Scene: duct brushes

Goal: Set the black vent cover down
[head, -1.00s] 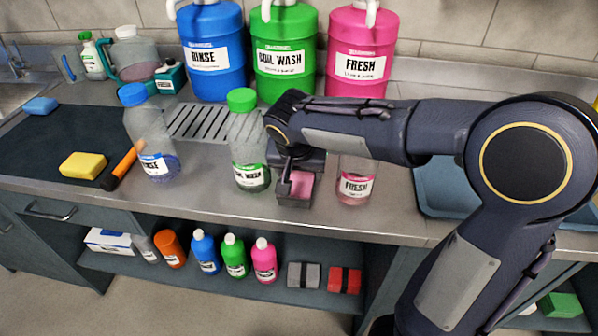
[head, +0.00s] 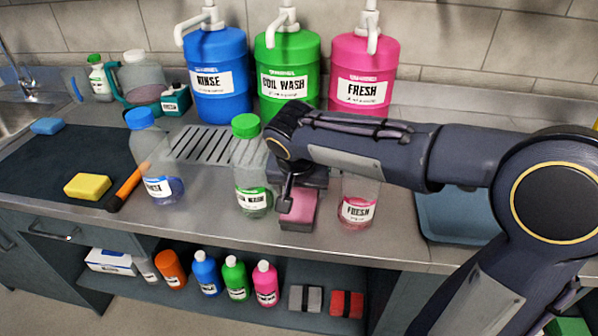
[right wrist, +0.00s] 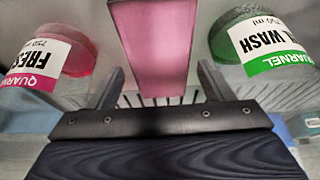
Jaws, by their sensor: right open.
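I cannot make out a black vent cover in either view. Under my right gripper (head: 290,192) is a block with a pink top and dark lower part (head: 300,208), apparently resting on the counter. In the right wrist view the pink face (right wrist: 152,45) shows between my right gripper's two fingers (right wrist: 155,85), which are spread with a gap on each side. The right gripper is open. My left gripper is not in view.
The COIL WASH bottle (head: 251,175) stands close left of the block, the FRESH bottle (head: 359,205) close right. The RINSE bottle (head: 160,170) and a slotted metal drain (head: 205,145) are further left. A blue tray (head: 455,222) is right. The counter's front edge is near.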

